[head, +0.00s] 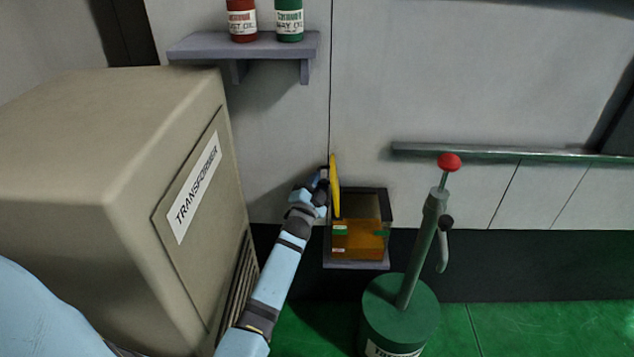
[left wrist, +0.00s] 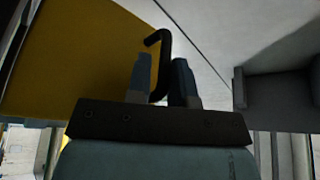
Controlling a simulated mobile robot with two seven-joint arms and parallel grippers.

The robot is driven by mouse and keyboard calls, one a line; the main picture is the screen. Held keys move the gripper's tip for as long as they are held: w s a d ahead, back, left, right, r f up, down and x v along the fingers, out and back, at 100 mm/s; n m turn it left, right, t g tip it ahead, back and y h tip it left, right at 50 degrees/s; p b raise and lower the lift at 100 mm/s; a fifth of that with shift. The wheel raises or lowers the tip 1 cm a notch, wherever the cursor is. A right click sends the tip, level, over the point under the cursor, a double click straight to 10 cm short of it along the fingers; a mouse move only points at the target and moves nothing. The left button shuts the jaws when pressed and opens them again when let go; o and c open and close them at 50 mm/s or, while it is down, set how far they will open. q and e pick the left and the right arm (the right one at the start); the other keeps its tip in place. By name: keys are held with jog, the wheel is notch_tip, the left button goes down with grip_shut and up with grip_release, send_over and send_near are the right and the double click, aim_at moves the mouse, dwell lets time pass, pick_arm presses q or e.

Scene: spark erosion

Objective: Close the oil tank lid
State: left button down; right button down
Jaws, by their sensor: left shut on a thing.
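The oil tank (head: 358,241) is a small dark-rimmed box with amber oil, on a low bracket against the wall. Its yellow lid (head: 335,186) stands upright at the tank's left side, open. My left gripper (head: 323,182) is at the lid's left face. In the left wrist view my left gripper (left wrist: 163,80) is shut on the lid's black bent handle (left wrist: 160,50), and the yellow lid (left wrist: 85,60) fills the left part. My right gripper is not in view.
A beige transformer cabinet (head: 100,170) stands left of my left arm. A green hand pump (head: 400,310) with a red knob stands in front and right of the tank. A shelf (head: 250,46) with a red and a green bottle is above. A rail (head: 520,153) runs along the wall.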

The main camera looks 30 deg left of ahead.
pick_arm(q)
jog(key=w+d+r+m+g+h+p, duration=0.25)
jog(key=w+d+m+p, duration=0.3)
jog(key=d+m, duration=0.35)
jog(key=w+d+f+m+g+y+p, duration=0.2)
jog(key=w+d+f+m+g+p, duration=0.1)
jog(key=m, duration=0.5)
notch_tip(320, 180, down, 4)
jog(key=d+g, duration=0.1)
jog(key=d, duration=0.1)
jog(key=shift+w+d+r+m+p, duration=0.2)
jog(key=shift+d+m+p, duration=0.1)
jog(key=shift+m+p, duration=0.1)
jog(key=c, duration=1.5)
grip_release()
jog(key=o, duration=0.3)
jog(key=shift+d+f, duration=0.1)
jog(key=shift+d, duration=0.05)
jog(key=shift+o, duration=0.2)
jog(key=shift+f, duration=0.15)
